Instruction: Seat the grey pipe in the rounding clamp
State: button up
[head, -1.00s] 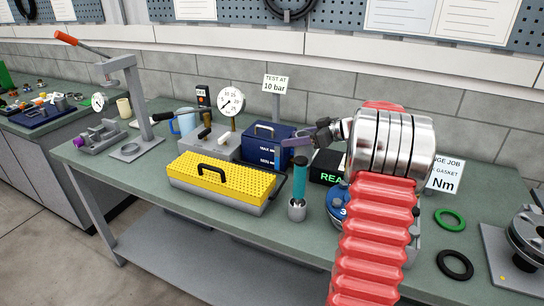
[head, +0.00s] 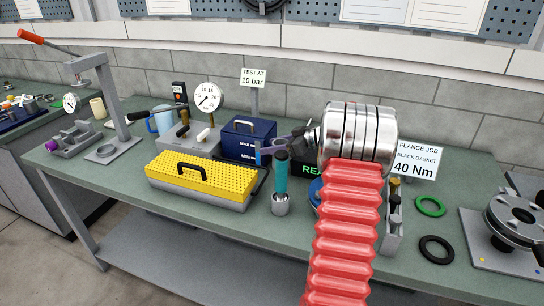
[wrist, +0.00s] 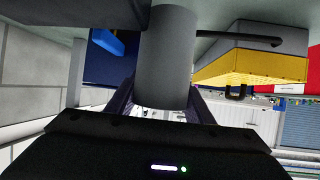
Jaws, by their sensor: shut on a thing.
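My gripper (wrist: 160,94) is shut on the grey pipe (wrist: 166,50), which stands between the two fingers in the wrist view. What looks like the rounding clamp, a grey vice-like fixture (head: 77,139) with a purple knob, sits at the far left of the bench, well away from the gripper. Its cradle looks empty.
The teal cylinder (head: 281,180) stands upright close by. A lever press (head: 118,100) stands beside the fixture.

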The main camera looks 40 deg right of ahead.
jog(key=shift+f, duration=0.15)
jog(key=shift+f, duration=1.9)
jog(key=o, duration=1.1)
jog(key=shift+f, duration=0.1)
jog(key=shift+s+d+r, duration=0.15)
jog(key=shift+s+r, duration=0.15)
jog(key=shift+s, duration=0.05)
jog(key=v, duration=1.1)
